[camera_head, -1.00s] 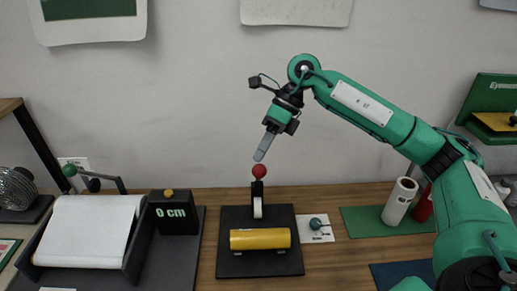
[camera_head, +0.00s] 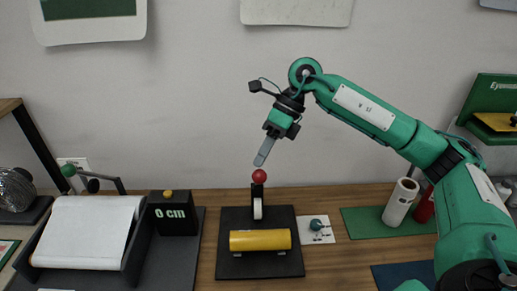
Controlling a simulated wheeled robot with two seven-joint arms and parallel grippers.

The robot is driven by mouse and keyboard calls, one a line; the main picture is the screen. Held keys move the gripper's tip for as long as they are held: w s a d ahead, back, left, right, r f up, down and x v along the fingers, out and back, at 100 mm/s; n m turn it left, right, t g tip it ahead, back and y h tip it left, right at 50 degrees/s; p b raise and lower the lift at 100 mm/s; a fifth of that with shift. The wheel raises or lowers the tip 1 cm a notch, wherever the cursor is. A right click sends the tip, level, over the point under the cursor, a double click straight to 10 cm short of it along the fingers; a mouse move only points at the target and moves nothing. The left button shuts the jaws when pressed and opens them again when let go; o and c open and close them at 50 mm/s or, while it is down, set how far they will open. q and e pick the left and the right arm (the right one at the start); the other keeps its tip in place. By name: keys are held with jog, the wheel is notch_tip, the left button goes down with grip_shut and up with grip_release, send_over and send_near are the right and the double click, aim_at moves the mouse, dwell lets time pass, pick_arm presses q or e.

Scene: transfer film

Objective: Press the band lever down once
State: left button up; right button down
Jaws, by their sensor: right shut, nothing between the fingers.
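The band lever is a dark upright lever with a red ball knob (camera_head: 259,176) on top and a pale part below. It stands at the back of a black base plate (camera_head: 230,220), behind a yellow cylinder (camera_head: 260,240). My right gripper (camera_head: 261,159) is shut and empty, pointing down at the knob. Its fingertips are at the top of the red ball, touching or very nearly so; I cannot tell exactly. My left gripper is not in view.
Left of the plate stand a black box reading "0 cm" (camera_head: 173,214) and a paper-roll tray (camera_head: 80,232). On the right are a small white card (camera_head: 325,236), a green mat (camera_head: 360,226) and a white roll (camera_head: 400,202). Wood between them is clear.

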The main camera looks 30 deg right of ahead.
aim_at(258, 181)
jog(key=s+a+f+b, duration=0.3)
jog(key=s+f+b, duration=0.1)
jog(key=s, duration=0.3)
jog(key=shift+s+a+f+b, duration=0.3)
jog(key=shift+f+b, duration=0.05)
jog(key=shift+b, duration=0.4)
dwell(6.5)
